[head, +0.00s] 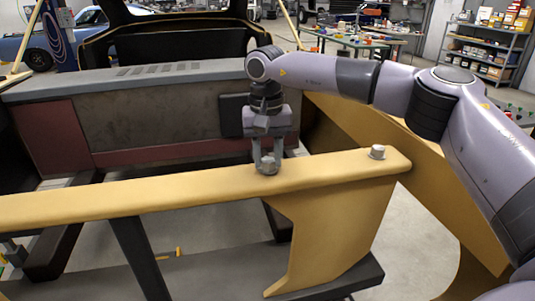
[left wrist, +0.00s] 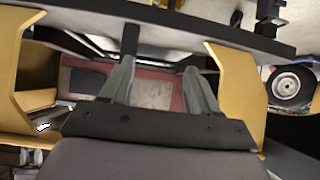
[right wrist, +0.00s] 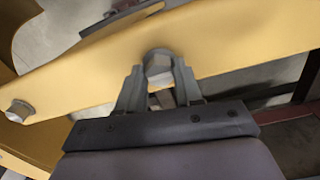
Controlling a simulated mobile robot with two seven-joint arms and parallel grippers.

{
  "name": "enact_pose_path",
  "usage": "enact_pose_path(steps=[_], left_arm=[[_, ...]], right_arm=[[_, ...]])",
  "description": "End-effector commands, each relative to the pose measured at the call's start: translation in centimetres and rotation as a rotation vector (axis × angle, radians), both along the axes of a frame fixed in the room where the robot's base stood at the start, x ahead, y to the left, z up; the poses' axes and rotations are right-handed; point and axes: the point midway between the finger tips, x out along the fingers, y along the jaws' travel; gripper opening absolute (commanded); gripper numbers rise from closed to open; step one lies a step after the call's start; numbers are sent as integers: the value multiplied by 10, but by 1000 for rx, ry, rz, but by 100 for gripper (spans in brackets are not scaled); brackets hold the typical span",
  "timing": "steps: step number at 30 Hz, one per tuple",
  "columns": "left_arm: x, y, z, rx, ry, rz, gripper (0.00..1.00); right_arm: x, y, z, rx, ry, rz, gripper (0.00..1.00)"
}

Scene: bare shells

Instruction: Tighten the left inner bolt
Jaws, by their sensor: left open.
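A grey hex bolt (head: 267,167) stands on the tan beam (head: 120,201), left of a second grey bolt (head: 377,152) near the beam's right end. My right gripper (head: 266,156) points down over the left bolt, with a finger on each side of its head. In the right wrist view, the bolt head (right wrist: 159,62) sits between the fingertips of the right gripper (right wrist: 159,72), which look closed against it. The second bolt (right wrist: 20,110) shows at the left there. My left gripper (left wrist: 160,80) is open and empty in the left wrist view; the head view does not show it.
A grey and dark red bulkhead (head: 170,110) stands behind the beam. A dark lower rail (head: 200,275) runs below it, with open gaps between. A blue car (head: 38,45), a workbench (head: 355,40) and shelves (head: 490,50) are in the background.

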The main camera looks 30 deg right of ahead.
Motion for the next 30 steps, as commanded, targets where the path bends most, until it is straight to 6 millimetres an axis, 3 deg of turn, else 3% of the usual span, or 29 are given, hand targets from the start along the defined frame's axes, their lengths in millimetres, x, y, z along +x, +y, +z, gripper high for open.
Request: enact_pose_path(steps=[1,2,14,30], left_arm=[[0,0,0,0,0,0,61],[0,0,0,0,0,0,61],[0,0,4,0,1,0,61],[0,0,25,0,1,0,61]], right_arm=[[0,0,0,0,0,0,12],[0,0,0,-1,0,0,5],[0,0,2,0,1,-58,4],[1,-1,3,1,0,-500,4]])
